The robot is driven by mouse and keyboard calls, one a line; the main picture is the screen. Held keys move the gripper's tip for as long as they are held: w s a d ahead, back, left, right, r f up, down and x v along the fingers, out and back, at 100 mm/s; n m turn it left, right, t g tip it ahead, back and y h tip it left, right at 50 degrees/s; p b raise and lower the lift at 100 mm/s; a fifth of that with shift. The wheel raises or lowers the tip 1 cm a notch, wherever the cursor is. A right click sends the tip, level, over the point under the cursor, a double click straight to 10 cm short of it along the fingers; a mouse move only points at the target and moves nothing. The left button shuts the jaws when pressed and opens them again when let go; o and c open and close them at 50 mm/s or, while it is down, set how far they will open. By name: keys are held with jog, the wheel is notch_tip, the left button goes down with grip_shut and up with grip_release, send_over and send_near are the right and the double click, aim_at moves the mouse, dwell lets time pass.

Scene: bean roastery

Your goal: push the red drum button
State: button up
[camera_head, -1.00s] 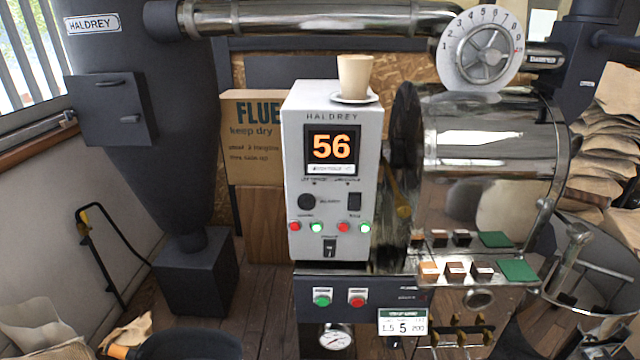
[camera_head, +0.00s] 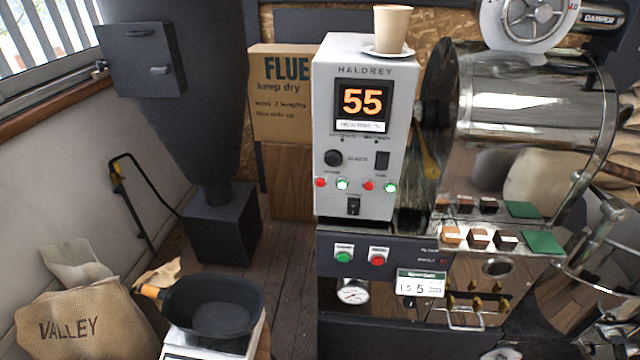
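A round red button (camera_head: 378,260) sits on the dark panel below the grey HALDREY control box (camera_head: 325,120). It has a small label above it, too small to read. A round green button (camera_head: 344,257) sits to its left. The box itself carries two smaller red lights or buttons, one at the left (camera_head: 320,182) and one at the right (camera_head: 368,185), each beside a green one. I cannot read which red one is marked drum. The display (camera_head: 362,102) reads 55. My gripper is not in view.
A paper cup (camera_head: 392,28) stands on a saucer on top of the box. The steel drum (camera_head: 520,100) is at the right. A black pan (camera_head: 215,305) sits on a white scale at lower left, beside a burlap sack (camera_head: 85,315). Plank floor (camera_head: 285,245) shows between.

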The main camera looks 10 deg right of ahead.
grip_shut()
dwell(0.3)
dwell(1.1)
